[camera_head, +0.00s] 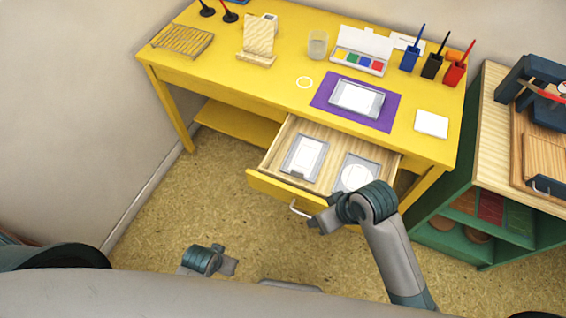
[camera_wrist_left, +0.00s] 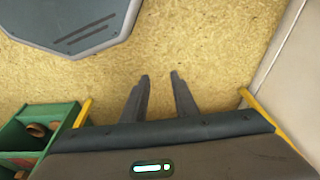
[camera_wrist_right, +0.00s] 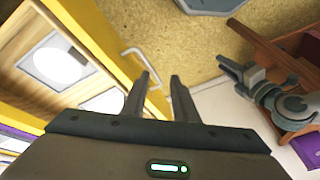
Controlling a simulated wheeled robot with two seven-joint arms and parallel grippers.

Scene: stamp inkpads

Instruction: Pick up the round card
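The round card (camera_head: 355,177) is white and lies in a grey tray in the right half of the open drawer (camera_head: 272,186). It also shows in the right wrist view (camera_wrist_right: 58,66), at the upper left. My right gripper (camera_head: 322,222) is open and empty, outside the drawer front near the metal handle (camera_head: 297,209), apart from the card. Its fingers show spread in the right wrist view (camera_wrist_right: 162,78). My left gripper (camera_head: 228,267) is over the floor, away from the desk. Its fingers are spread and empty in the left wrist view (camera_wrist_left: 160,77).
A second grey tray with a white rectangular card (camera_head: 303,157) lies in the drawer's left half. The yellow desk (camera_head: 280,95) above holds a purple mat (camera_head: 324,95), a paint box (camera_head: 360,62) and pen cups. A green shelf (camera_head: 455,222) stands at right.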

